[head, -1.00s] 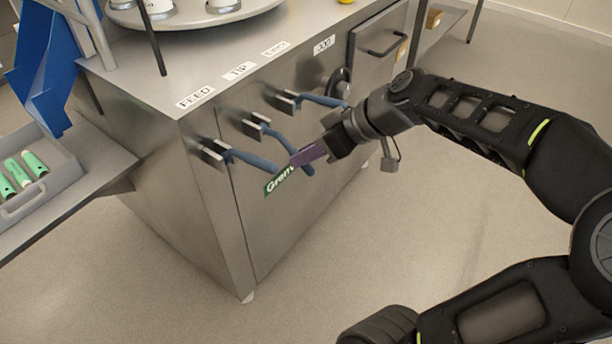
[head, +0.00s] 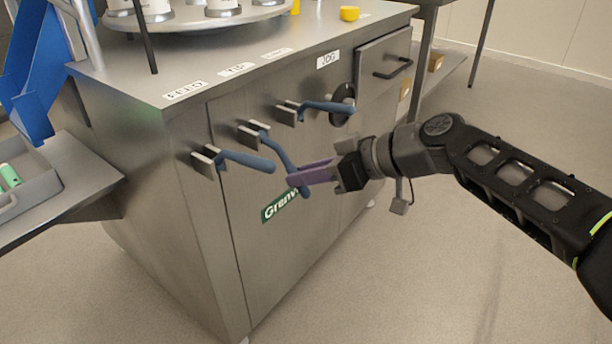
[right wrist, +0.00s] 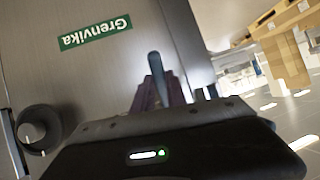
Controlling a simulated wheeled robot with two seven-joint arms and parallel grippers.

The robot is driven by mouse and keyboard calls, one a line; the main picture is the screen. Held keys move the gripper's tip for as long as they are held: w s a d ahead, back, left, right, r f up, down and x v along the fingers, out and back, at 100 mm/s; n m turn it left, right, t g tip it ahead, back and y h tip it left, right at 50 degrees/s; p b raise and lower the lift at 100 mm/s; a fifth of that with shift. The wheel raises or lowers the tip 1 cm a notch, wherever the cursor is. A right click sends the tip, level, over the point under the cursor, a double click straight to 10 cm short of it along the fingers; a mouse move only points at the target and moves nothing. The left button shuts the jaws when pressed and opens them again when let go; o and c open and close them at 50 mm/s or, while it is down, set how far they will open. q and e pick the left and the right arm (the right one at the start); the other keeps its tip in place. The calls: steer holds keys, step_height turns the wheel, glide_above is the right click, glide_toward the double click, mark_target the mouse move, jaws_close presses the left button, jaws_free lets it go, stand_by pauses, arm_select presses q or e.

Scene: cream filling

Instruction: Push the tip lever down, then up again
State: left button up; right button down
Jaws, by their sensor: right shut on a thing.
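The tip lever (head: 276,151) is the middle of three blue-handled levers on the steel machine's front, under the TIP label (head: 236,70). It slopes steeply down to the right, lower than its two neighbours. My right gripper (head: 303,177) reaches in from the right, with its purple fingers shut on the lever's lower end. In the right wrist view the blue handle (right wrist: 157,73) stands between the purple fingers. My left gripper is out of view.
The feed lever (head: 246,160) is close on the left and another lever (head: 322,106) is at the upper right. A black knob (head: 342,104) sits beyond that. A grey tray (head: 35,185) with green tubes is at the left. The floor at right is clear.

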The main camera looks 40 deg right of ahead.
steer(key=c, duration=1.3)
jaws_free()
steer(key=shift+f, duration=0.1)
steer(key=shift+c, duration=0.2)
steer(key=p+v, duration=0.2)
steer(key=v, duration=0.5)
steer(key=shift+s+r+p, duration=0.2)
steer(key=shift+s+p, duration=0.05)
steer(key=shift+p, duration=0.1)
steer(key=shift+d, duration=0.2)
